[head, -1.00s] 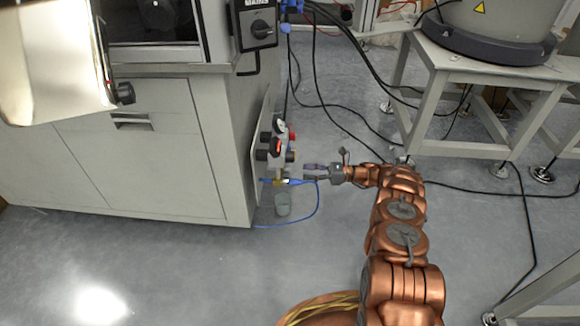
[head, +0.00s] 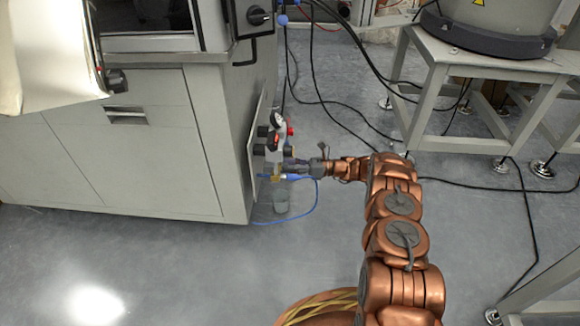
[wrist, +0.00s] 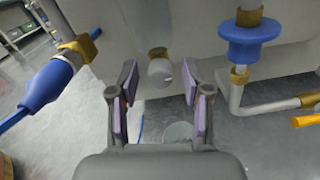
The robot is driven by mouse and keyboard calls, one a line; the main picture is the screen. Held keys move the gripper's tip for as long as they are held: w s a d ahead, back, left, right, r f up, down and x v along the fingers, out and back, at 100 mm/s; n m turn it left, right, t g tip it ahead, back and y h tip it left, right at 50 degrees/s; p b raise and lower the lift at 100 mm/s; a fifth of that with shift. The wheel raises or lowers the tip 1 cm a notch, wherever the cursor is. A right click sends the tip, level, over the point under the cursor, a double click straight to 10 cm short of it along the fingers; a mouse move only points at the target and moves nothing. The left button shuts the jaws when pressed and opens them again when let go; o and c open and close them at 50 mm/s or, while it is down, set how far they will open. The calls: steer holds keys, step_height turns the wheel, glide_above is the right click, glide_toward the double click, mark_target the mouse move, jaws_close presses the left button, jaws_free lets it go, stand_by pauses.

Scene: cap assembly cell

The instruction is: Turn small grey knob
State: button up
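The small grey knob (wrist: 160,72) sticks out on a brass stem from the pale panel in the wrist view. My gripper (wrist: 159,84) is open, with one purple-padded finger on each side of the knob and visible gaps to it. The knob appears just beyond or level with the fingertips; the exact depth is hard to tell. In the head view my gripper (head: 298,163) is at the valve panel on the cabinet's side. The small grey knob cannot be made out there.
A blue hose connector (wrist: 45,85) sits left of the fingers, and a blue round knob (wrist: 250,38) with brass fittings sits right. A yellow handle (wrist: 308,120) is at the far right. A grey container (head: 281,201) stands below.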

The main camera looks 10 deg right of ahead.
jaws_close()
steer(key=shift+r, duration=0.1)
steer(key=shift+n+p, duration=0.8)
steer(key=shift+n, duration=0.7)
steer(key=shift+o, duration=0.8)
jaws_free()
